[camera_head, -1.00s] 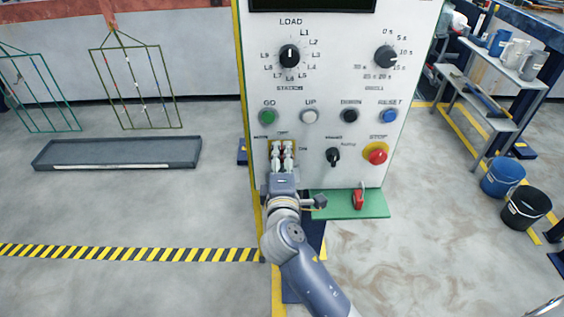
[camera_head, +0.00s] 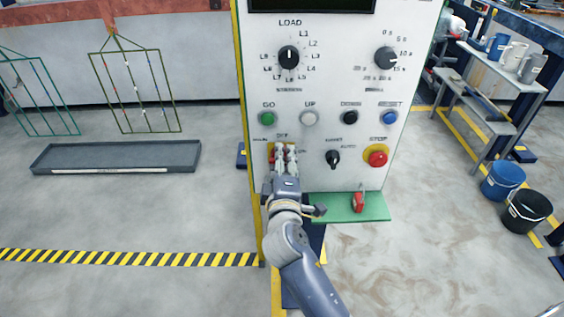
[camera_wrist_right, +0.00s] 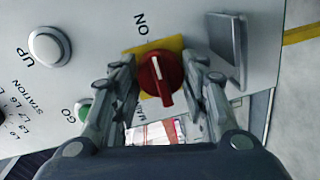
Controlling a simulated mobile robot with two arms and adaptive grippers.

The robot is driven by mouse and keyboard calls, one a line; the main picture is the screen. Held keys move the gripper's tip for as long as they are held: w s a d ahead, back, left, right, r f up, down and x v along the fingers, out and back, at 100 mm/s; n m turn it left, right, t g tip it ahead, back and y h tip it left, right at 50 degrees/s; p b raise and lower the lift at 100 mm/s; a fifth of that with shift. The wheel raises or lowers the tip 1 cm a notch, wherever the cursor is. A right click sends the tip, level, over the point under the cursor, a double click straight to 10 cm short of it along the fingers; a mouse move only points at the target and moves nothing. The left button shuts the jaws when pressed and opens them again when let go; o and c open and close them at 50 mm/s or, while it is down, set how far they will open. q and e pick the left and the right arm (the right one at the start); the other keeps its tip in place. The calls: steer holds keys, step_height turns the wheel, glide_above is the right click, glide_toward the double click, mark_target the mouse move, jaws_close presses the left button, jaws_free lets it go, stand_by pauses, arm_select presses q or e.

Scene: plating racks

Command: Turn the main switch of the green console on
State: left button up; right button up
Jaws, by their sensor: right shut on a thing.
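The main switch is a red knob (camera_wrist_right: 158,80) on a yellow plate (camera_wrist_right: 176,42), set in the lower left of the light-coloured console panel (camera_head: 325,90). My right gripper (camera_head: 285,152) reaches it from below and hides most of it in the head view; a bit of red shows at its left. In the right wrist view, the fingers of my right gripper (camera_wrist_right: 163,68) stand on both sides of the knob, shut on it. My left gripper is out of view.
Close by are the black mode knob (camera_head: 333,158), the red STOP button (camera_head: 376,157) and the green GO button (camera_head: 267,117). A green shelf (camera_head: 335,208) with a red padlock-like item (camera_head: 358,201) juts out below. Buckets (camera_head: 503,180) stand on the floor at the right.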

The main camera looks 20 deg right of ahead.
steer(key=o, duration=1.1)
steer(key=shift+c, duration=0.2)
steer(key=shift+s, duration=0.1)
steer(key=v, duration=1.1)
steer(key=shift+s+a, duration=0.15)
steer(key=shift+s, duration=0.2)
